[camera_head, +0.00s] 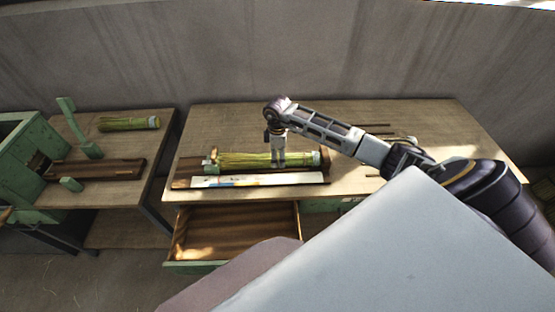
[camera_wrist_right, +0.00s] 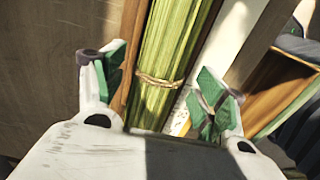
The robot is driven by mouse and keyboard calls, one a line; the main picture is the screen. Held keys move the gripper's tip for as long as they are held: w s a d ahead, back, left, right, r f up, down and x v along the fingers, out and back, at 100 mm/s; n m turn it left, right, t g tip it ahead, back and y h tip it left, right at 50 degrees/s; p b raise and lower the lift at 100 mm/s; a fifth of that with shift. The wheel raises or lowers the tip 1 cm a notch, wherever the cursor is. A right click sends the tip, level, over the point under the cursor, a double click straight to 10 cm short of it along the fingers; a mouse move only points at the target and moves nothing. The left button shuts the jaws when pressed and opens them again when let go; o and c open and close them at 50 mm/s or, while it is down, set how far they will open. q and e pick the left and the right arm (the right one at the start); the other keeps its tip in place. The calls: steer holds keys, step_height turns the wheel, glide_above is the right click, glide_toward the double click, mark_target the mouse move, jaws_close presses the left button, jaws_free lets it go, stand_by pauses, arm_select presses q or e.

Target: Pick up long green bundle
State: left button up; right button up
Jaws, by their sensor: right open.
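The long green bundle (camera_head: 243,160) lies lengthwise in a wooden holder (camera_head: 180,183) on the middle table in the head view. In the right wrist view the bundle (camera_wrist_right: 168,62) runs between my right gripper's two green-padded fingers, with a tan tie around it. My right gripper (camera_head: 278,162) points down at the bundle, right of its middle. Its fingers are spread, one on each side, with a gap visible between the bundle and the left finger in the wrist view. My left gripper is not in view.
A white strip (camera_head: 260,180) lies along the bundle's near side. An open wooden drawer (camera_head: 235,232) juts out below the table (camera_head: 220,120). A shorter green bundle (camera_head: 128,124) lies on the left table beside a green machine (camera_head: 32,150). Thin dark rods lie at the right.

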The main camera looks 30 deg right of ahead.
mark_target(278, 156)
steer(key=shift+f, duration=0.7)
steer(key=shift+c, duration=0.3)
steer(key=c, duration=1.2)
steer(key=shift+r, duration=0.15)
step_height(278, 156, up, 18)
steer(key=shift+f+b, duration=0.1)
steer(key=shift+b, duration=1)
